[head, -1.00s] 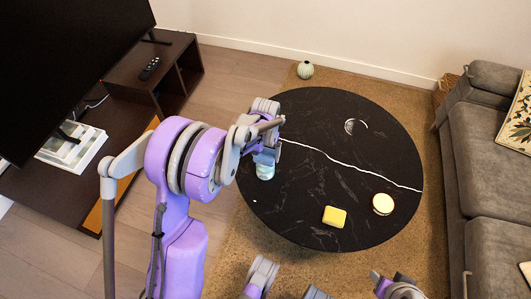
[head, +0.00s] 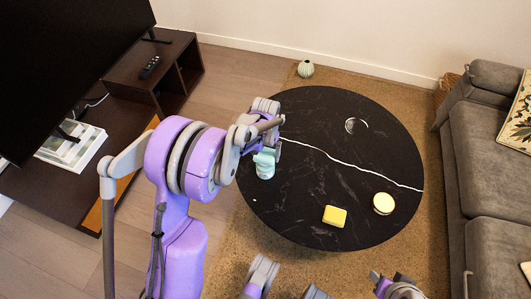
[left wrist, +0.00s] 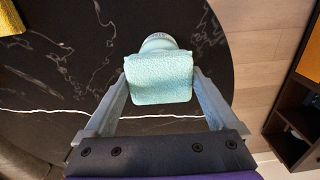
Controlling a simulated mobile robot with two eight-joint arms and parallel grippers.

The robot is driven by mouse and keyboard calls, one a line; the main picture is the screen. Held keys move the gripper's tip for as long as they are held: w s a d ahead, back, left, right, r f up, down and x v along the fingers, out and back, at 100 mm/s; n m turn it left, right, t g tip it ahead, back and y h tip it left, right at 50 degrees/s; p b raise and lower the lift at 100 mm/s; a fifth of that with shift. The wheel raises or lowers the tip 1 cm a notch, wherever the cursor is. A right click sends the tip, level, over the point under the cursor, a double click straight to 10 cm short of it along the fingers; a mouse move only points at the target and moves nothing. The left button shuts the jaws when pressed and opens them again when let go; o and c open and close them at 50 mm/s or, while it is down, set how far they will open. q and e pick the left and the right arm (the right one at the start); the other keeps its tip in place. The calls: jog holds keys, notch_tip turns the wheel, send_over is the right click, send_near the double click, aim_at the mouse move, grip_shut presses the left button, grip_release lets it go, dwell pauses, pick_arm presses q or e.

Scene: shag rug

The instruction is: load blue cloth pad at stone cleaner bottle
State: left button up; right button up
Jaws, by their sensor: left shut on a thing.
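The blue cloth pad (left wrist: 160,78) is a pale teal, textured square between the fingers of my left gripper (left wrist: 161,76), which is shut on it. In the head view the pad (head: 265,157) hangs below my left gripper (head: 267,148) at the left side of the round black table. The stone cleaner bottle (left wrist: 158,41) shows as a pale rounded top just beyond the pad's edge. In the head view a pale part of it (head: 265,173) shows below the pad. The pad overlaps the bottle in both views; I cannot tell whether they touch.
The black table (head: 320,185) has a white vein. A yellow sponge (head: 334,216) and a round cream-yellow thing (head: 383,203) lie at its front right, and a small clear round thing (head: 356,126) at the back. A grey sofa (head: 490,170) stands right. The table's middle is clear.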

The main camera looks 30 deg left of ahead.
aim_at(266, 153)
dwell(0.6)
pick_arm(q)
jog(key=shift+r+p, duration=2.05)
jog(key=shift+r, duration=1.4)
pick_arm(e)
notch_tip(266, 153, up, 5)
jog(key=shift+s+f, duration=0.1)
pick_arm(q)
jog(key=d+r+m+p, duration=0.2)
jog(key=d+r+p, duration=0.8)
jog(key=r+p, duration=0.4)
jog(key=shift+d+r, duration=0.15)
jog(key=shift+r, duration=0.3)
pick_arm(e)
notch_tip(266, 153, up, 16)
jog(key=w, duration=0.2)
jog(key=shift+f+t, duration=0.25)
jog(key=shift+t, duration=0.15)
